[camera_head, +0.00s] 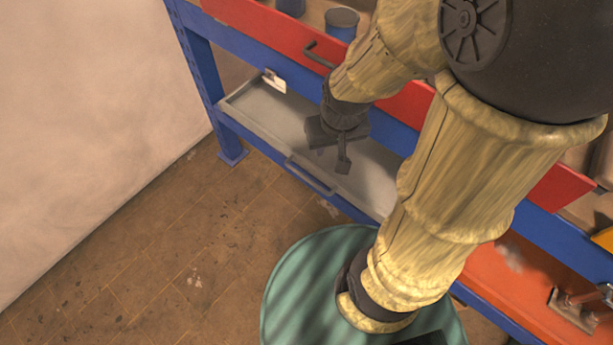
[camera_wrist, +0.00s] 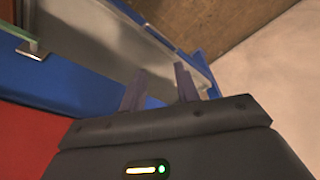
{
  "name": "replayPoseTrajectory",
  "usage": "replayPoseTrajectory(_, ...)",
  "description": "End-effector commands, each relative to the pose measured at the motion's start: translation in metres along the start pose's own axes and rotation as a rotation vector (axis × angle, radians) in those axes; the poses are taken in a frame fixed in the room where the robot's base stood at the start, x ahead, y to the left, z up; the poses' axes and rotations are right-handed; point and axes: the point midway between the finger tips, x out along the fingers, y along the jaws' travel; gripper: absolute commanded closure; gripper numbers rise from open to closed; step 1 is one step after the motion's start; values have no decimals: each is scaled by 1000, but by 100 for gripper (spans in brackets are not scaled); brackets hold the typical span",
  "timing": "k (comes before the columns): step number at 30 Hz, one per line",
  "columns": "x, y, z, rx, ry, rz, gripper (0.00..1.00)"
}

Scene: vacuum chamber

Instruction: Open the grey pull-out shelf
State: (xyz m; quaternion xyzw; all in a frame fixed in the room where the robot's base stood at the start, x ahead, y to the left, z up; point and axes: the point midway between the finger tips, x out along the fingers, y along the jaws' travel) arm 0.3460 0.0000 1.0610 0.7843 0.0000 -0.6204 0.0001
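The grey pull-out shelf (camera_head: 262,114) sits low in the blue frame, below a red drawer. Its dark bar handle (camera_head: 310,176) is on the front edge, facing the floor area. My gripper (camera_head: 334,160) hangs over the shelf, to the right of and a little above the handle in the head view, and does not appear to touch it. In the wrist view, the two fingers (camera_wrist: 160,88) stand apart with nothing seen between them. The shelf's grey surface (camera_wrist: 112,22) lies beyond them; I cannot make out the handle there.
A red drawer (camera_head: 262,27) with its own dark handle (camera_head: 318,56) is above. A small metal bracket (camera_head: 274,82) is at the shelf's back left. The blue post (camera_head: 203,75) bounds the left. An orange surface (camera_head: 520,277) is at lower right. Floor (camera_head: 190,230) in front is clear.

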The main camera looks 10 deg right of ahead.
Motion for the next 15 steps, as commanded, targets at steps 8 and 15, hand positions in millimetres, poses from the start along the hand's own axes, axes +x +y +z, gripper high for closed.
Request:
replayPoseTrajectory(8,43,-10,4,-10,-74,-4,68)
replayPoseTrajectory(15,144,-29,20,-39,-246,56,68)
